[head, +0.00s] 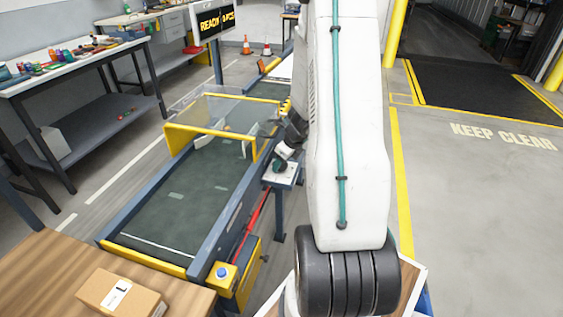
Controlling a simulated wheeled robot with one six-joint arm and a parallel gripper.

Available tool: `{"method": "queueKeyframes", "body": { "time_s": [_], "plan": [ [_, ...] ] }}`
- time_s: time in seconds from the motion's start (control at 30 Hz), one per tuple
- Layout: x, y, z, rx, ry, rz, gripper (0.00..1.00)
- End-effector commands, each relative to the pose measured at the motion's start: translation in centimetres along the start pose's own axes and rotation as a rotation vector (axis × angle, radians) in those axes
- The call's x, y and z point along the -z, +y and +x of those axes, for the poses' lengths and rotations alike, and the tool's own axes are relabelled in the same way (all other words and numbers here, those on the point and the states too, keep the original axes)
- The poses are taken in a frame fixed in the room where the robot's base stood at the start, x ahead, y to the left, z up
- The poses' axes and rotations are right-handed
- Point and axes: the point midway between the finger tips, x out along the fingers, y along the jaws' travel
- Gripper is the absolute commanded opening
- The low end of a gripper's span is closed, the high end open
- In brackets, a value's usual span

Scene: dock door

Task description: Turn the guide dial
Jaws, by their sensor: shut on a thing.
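My gripper (280,162) is small and far off in the head view, just left of my white arm. It points down at a small grey post-mounted panel (291,178) beside the conveyor's right rail. It is shut on a small dark knob on that panel, which I take to be the guide dial. The fingers and my wrist cover most of the dial, so its pointer and any marks cannot be read. A white guide piece (243,148) stands on the conveyor belt (190,195) under the clear hood.
The yellow-framed clear hood (225,112) stands close to my wrist. A box (120,294) lies on the wooden table at front left. A lit sign (214,22) stands behind the conveyor. The floor marked "KEEP CLEAR" (500,136) on the right is free.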

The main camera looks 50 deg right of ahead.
Motion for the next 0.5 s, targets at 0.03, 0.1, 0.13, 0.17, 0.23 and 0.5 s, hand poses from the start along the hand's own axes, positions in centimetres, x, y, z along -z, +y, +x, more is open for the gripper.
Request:
{"method": "queueKeyframes", "body": {
  "time_s": [0.03, 0.1, 0.13, 0.17, 0.23, 0.5],
  "plan": [
    [0.06, -0.12, 0.01, -0.016, 0.001, -0.038, 0.27],
    [0.02, -0.19, 0.03, -0.041, 0.000, -0.100, 0.27],
    [0.03, -0.19, 0.04, -0.053, 0.000, -0.127, 0.27],
    [0.04, -0.21, 0.05, -0.064, 0.000, -0.153, 0.27],
    [0.02, -0.29, 0.04, -0.089, 0.000, -0.215, 0.27],
    [-0.03, -0.47, 0.08, -0.180, 0.001, -0.432, 0.27]
  ]
}}
